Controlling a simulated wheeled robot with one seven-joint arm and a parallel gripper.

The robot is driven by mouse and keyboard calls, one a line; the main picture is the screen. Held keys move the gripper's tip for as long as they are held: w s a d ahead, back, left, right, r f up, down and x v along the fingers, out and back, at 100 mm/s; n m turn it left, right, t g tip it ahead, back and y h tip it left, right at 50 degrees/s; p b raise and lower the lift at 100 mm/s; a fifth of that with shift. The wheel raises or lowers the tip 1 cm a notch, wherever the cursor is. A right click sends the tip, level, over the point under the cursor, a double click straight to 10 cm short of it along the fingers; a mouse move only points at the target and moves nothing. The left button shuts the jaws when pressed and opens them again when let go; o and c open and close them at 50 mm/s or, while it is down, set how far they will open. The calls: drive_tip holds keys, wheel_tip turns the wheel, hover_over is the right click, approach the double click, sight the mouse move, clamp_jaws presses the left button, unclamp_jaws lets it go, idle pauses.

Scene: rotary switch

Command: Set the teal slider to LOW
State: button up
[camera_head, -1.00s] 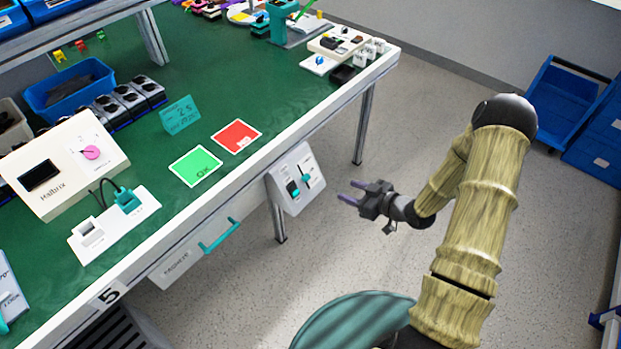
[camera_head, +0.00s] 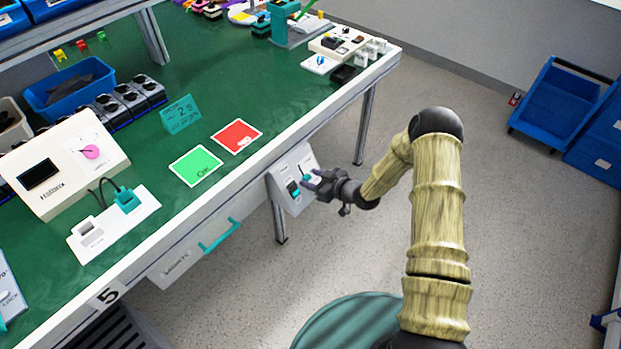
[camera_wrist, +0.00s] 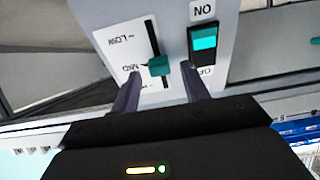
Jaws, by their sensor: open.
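The slider panel is a pale, tilted box (camera_head: 284,193) at the table's front edge; it also shows in the wrist view (camera_wrist: 181,20). Its teal slider knob (camera_wrist: 159,66) sits on a dark vertical slot beside the middle label, which appears to read MID. My gripper (camera_head: 313,181) is at the panel face and partly hides the slider in the head view. In the wrist view my gripper (camera_wrist: 160,90) is open, with one finger on each side below the knob. Contact cannot be told.
A rocker switch with a teal face (camera_wrist: 204,43) is right beside the slider, close to the right finger. A drawer with a teal handle (camera_head: 219,236) is left of the panel.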

drive_tip(key=shift+w+a+f, duration=0.2)
drive_tip(key=shift+w+a, duration=0.1)
drive_tip(key=shift+w, duration=0.05)
drive_tip(key=shift+a, duration=0.1)
drive_tip(key=shift+s+a, duration=0.1)
clamp_jaws()
drive_tip(key=f, duration=0.1)
drive_tip(key=s+d+f+b, duration=0.1)
drive_tip(key=f+b, duration=0.1)
drive_tip(key=f, duration=0.1)
drive_tip(key=shift+s+d+f, duration=0.1)
drive_tip(key=shift+s+d, duration=0.2)
drive_tip(key=shift+s, duration=0.1)
unclamp_jaws()
drive_tip(key=shift+w, duration=0.1)
